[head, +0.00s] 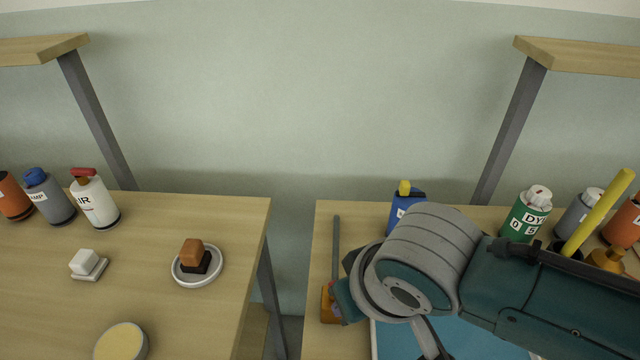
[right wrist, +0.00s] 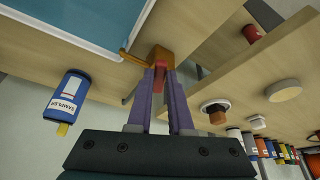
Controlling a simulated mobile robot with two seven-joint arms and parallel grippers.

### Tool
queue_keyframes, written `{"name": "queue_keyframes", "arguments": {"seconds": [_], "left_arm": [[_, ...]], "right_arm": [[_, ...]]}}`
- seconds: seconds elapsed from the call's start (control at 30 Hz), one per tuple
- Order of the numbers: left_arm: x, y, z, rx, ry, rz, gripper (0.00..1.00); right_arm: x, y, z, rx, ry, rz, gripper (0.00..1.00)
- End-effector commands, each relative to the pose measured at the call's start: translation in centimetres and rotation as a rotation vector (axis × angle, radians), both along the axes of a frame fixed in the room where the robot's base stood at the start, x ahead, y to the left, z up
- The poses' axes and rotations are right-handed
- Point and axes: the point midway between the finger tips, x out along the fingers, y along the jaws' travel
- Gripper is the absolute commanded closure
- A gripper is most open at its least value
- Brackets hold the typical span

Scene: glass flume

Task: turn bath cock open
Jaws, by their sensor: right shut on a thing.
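The bath cock has an orange-brown body (right wrist: 159,55) with a small spout pointing to the bath, and a red handle (right wrist: 160,76), in the right wrist view. Part of its orange body (head: 327,309) shows in the head view beside my wrist. My right gripper (right wrist: 160,84) has its two purple fingers on either side of the red handle and is shut on it. In the head view my right arm hides the fingers and most of the cock. The blue bath (head: 450,344) with a pale rim lies under my arm; a corner of it (right wrist: 85,14) shows in the wrist view. My left gripper is out of view.
A blue bottle (head: 402,206) stands behind my wrist, and a grey rod (head: 336,250) beside the cock. A green bottle (head: 527,214) and other bottles stand at right. A gap separates this table from the left table (head: 150,290), which holds bottles and a dish (head: 197,280).

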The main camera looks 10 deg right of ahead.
Motion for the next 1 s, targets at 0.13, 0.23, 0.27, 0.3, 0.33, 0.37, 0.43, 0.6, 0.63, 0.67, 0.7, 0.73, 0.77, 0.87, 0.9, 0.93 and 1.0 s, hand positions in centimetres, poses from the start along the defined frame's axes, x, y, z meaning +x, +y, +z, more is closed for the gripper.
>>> {"name": "queue_keyframes", "arguments": {"seconds": [0.13,0.23,0.27,0.3,0.33,0.37,0.43,0.6,0.63,0.67,0.7,0.73,0.77,0.87,0.9,0.93,1.0], "left_arm": [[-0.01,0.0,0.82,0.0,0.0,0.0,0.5],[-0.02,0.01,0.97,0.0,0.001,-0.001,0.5],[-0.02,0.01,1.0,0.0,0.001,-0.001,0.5],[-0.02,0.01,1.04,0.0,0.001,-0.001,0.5],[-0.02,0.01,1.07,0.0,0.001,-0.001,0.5],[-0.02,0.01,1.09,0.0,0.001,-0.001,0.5],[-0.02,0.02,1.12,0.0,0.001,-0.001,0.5],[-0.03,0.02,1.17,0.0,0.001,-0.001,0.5],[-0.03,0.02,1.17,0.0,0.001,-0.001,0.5],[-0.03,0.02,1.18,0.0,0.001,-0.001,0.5],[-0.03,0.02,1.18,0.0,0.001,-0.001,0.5],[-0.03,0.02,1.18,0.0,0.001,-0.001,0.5],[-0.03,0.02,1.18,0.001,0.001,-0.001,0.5],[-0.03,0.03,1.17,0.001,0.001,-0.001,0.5],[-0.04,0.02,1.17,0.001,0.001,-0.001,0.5],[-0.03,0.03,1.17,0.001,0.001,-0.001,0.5],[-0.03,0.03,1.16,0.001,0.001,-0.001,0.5]], "right_arm": [[-0.11,0.8,0.23,0.007,0.001,-0.116,1.0],[-0.09,1.02,0.16,0.006,0.001,-0.182,1.0],[-0.08,1.08,0.13,0.006,0.001,-0.2,1.0],[-0.06,1.16,0.13,0.005,0.0,-0.221,1.0],[-0.05,1.21,0.11,0.006,0.0,-0.236,1.0],[-0.03,1.26,0.11,0.005,0.0,-0.249,1.0],[-0.01,1.33,0.08,0.004,0.0,-0.279,1.0],[0.03,1.43,0.04,0.003,-0.002,-0.323,1.0],[0.04,1.45,0.05,0.003,-0.002,-0.328,1.0],[0.04,1.47,0.04,0.003,-0.001,-0.332,1.0],[0.04,1.49,0.04,0.003,-0.002,-0.336,1.0],[0.06,1.49,0.04,0.003,-0.002,-0.338,1.0],[0.06,1.49,0.04,0.003,-0.003,-0.34,1.0],[0.07,1.47,0.03,0.002,-0.003,-0.341,1.0],[0.07,1.46,0.03,0.002,-0.003,-0.341,1.0],[0.07,1.45,0.02,0.002,-0.003,-0.341,1.0],[0.07,1.44,0.02,0.002,-0.003,-0.341,1.0]]}}
